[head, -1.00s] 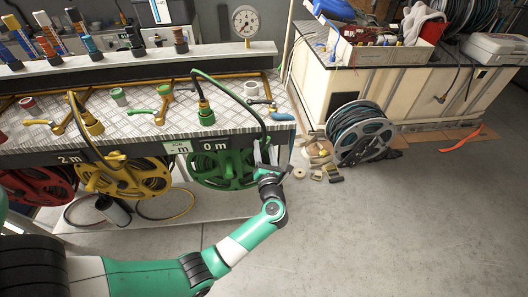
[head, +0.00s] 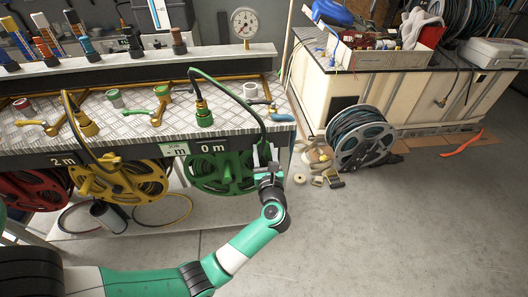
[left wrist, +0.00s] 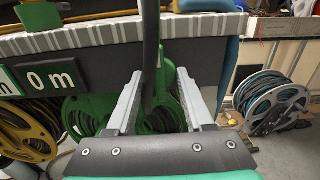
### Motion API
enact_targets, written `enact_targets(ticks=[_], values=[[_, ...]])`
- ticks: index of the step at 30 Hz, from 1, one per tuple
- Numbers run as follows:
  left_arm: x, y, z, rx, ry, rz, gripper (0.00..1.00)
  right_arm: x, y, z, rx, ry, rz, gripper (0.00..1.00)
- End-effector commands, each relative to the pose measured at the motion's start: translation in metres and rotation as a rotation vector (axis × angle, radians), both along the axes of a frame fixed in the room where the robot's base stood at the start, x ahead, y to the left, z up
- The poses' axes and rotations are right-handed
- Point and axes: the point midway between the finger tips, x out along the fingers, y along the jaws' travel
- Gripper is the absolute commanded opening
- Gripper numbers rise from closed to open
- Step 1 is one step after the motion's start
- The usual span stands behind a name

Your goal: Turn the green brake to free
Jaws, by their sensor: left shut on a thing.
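The green reel (head: 222,173) hangs under the bench front, below the "0 m" display (head: 213,147); it also shows in the left wrist view (left wrist: 85,115). My left gripper (head: 268,168) is at the reel's right side, under the bench corner. In the left wrist view its two grey fingers (left wrist: 159,90) stand either side of a green part, which I take for the green brake (left wrist: 168,85). The dark hose (left wrist: 150,45) runs down through the same gap. The brake's setting cannot be read. My right gripper is not in view.
A yellow reel (head: 122,180) hangs left of the green one. Valves with coloured handles stand on the tread-plate bench (head: 228,118). A loose hose reel (head: 360,138) stands on the floor at the right, beside rolls of tape. The floor in front is clear.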

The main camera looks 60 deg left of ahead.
Motion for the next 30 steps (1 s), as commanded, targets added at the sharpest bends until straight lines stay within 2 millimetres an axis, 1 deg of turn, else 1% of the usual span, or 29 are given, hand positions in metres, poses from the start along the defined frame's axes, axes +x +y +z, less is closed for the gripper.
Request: enact_targets(ticks=[8, 9, 13, 23, 26, 29, 30], values=[[0.0, 0.0, 0.0, -0.001, -0.003, 0.0, 0.0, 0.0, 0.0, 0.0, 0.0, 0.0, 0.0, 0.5], [0.0, 0.0, 0.0, -0.001, -0.003, 0.0, 0.57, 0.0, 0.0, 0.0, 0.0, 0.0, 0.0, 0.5], [0.0, 0.0, 0.0, -0.001, -0.002, 0.0, 0.8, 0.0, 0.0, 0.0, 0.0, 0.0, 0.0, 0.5], [-0.001, -0.003, 0.001, -0.001, 0.0, -0.001, 0.8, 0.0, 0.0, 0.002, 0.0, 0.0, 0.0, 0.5], [-0.003, -0.014, 0.002, -0.001, 0.001, -0.005, 0.8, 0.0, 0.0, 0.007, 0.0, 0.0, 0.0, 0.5], [-0.01, -0.033, 0.004, -0.001, 0.001, -0.005, 0.8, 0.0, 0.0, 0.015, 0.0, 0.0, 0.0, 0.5], [-0.012, -0.043, 0.004, -0.001, 0.001, -0.007, 0.8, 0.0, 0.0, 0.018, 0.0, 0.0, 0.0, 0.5]])
